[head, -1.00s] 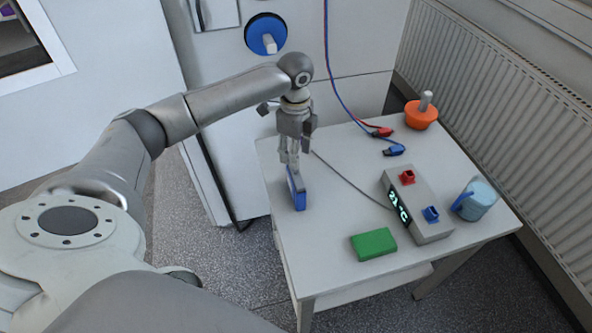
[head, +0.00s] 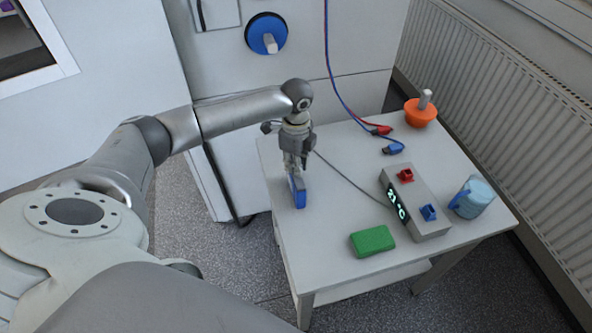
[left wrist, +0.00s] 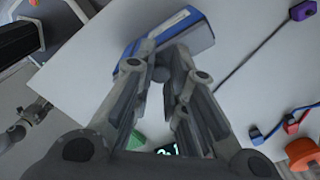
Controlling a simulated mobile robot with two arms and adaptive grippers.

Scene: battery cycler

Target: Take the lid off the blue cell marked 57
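The blue cell (head: 298,192) stands upright on its narrow edge near the table's left edge. It also shows in the left wrist view (left wrist: 198,36), with a pale strip on it; I cannot read a number. My left gripper (head: 296,168) points straight down at the cell's top. In the left wrist view its two fingers (left wrist: 164,48) are apart, with their tips over the cell and hiding part of it. I cannot tell whether the fingers touch the cell, nor make out a separate lid.
A grey device (head: 422,205) with a lit display and red and blue sockets stands at the table's right. A green block (head: 373,241), a light blue cup (head: 474,197), red and blue clips (head: 393,149) and an orange knobbed object (head: 420,112) are around it.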

